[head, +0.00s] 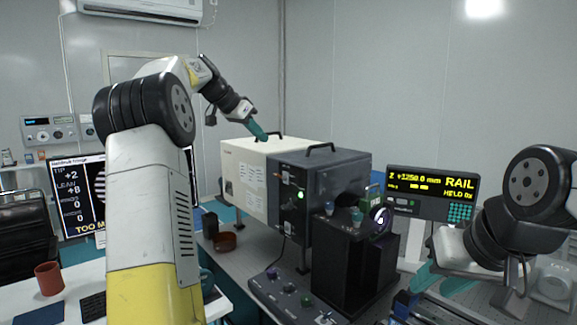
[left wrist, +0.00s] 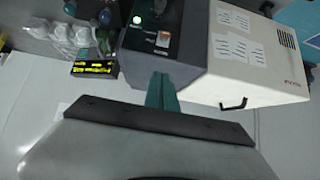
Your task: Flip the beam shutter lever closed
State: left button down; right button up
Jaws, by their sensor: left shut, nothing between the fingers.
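A large box with a white body (head: 245,175) and a dark front section (head: 335,170) stands on the table. Its dark front panel has a lit green lamp (head: 300,194), which also shows in the left wrist view (left wrist: 137,19). I cannot clearly make out the shutter lever on this panel. My left gripper (head: 262,134) is shut and empty, with its teal fingertips above the top of the box near a black handle. In the left wrist view its fingers (left wrist: 162,90) overlap the dark panel's edge. My right gripper (head: 440,281) is open and empty at the lower right.
A black block-shaped unit (head: 350,260) with small knobs on top stands in front of the box. A display reading RAIL (head: 432,192) is to its right. A low panel with knobs (head: 297,296) lies in front.

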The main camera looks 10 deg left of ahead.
pick_arm(q)
send_over(275, 174)
jog(key=w+d, duration=0.1)
jog(key=w, duration=0.1)
jog(key=f, duration=0.7)
jog(key=shift+s+f, duration=0.1)
jog(key=shift+s, duration=0.15)
jog(key=f, duration=0.1)
jog(key=s+a+f, duration=0.1)
jog(key=shift+s+a+f, duration=0.1)
jog(key=shift+s+f, duration=0.1)
jog(key=shift+f, duration=0.1)
jog(key=shift+s+a+f, duration=0.1)
jog(key=shift+f, duration=0.25)
jog(key=shift+s+a+f+t+h, duration=0.15)
jog(key=shift+t+h, duration=0.15)
